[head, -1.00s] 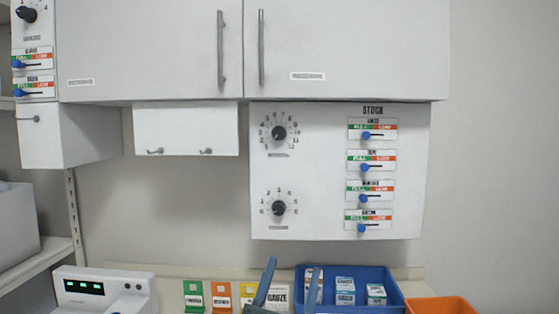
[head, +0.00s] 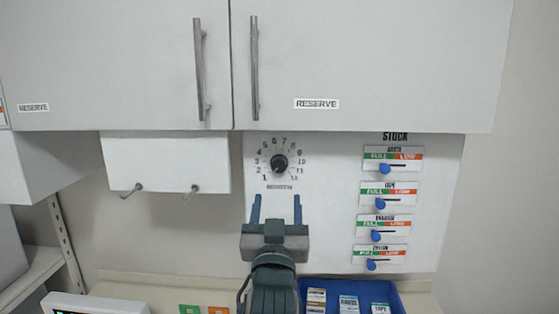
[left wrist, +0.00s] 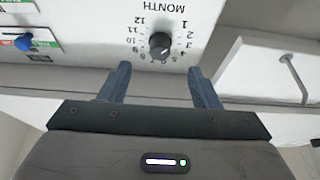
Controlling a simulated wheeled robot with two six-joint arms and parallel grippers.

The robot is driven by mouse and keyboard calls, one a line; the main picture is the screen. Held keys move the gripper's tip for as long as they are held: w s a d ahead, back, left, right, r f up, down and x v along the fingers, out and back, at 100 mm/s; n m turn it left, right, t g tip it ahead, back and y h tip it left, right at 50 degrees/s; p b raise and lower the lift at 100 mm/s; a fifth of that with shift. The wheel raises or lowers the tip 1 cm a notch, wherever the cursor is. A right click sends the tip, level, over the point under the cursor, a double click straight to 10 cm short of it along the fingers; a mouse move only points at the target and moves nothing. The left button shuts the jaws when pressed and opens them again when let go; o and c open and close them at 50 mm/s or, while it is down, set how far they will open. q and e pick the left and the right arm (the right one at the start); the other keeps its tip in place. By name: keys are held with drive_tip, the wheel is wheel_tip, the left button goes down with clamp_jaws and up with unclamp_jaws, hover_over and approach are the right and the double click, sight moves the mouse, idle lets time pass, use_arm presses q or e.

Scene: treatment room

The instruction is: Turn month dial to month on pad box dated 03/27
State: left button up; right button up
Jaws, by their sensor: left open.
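The month dial (head: 279,163) is a black knob ringed by numbers 1 to 12 on the white stock panel (head: 330,235). In the left wrist view the dial (left wrist: 160,45) appears upside down, with MONTH above it; I cannot tell surely which number it points to. My left gripper (head: 277,203) is open and empty, just below the dial in the head view. In the left wrist view its fingers (left wrist: 158,70) lie on either side of the knob's line, apart from it. Small boxes (head: 348,304) stand in the blue bin (head: 393,291); their dates are unreadable.
Stock sliders with blue knobs (head: 384,168) line the panel's right side. Reserve cupboard doors (head: 380,60) with long handles hang above. A white box with hooks (head: 165,160) is left of the panel.

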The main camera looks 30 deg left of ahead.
sight(278, 170)
use_arm(q)
drive_tip(key=p+x, duration=0.1)
drive_tip(key=x, duration=0.2)
drive_tip(key=p+x, duration=0.3)
drive_tip(key=x, duration=0.2)
drive_tip(key=shift+w+a+r+p, duration=0.15)
drive_tip(key=shift+r+p, duration=0.15)
drive_tip(key=shift+r, duration=0.2)
drive_tip(key=shift+w+r, duration=0.15)
drive_tip(key=shift+r, duration=0.15)
drive_tip(key=shift+w+a+f, duration=0.15)
drive_tip(key=shift+w, duration=0.05)
drive_tip(key=shift+c, duration=0.7)
drive_tip(key=c, duration=0.8)
drive_tip(key=shift+c, duration=0.2)
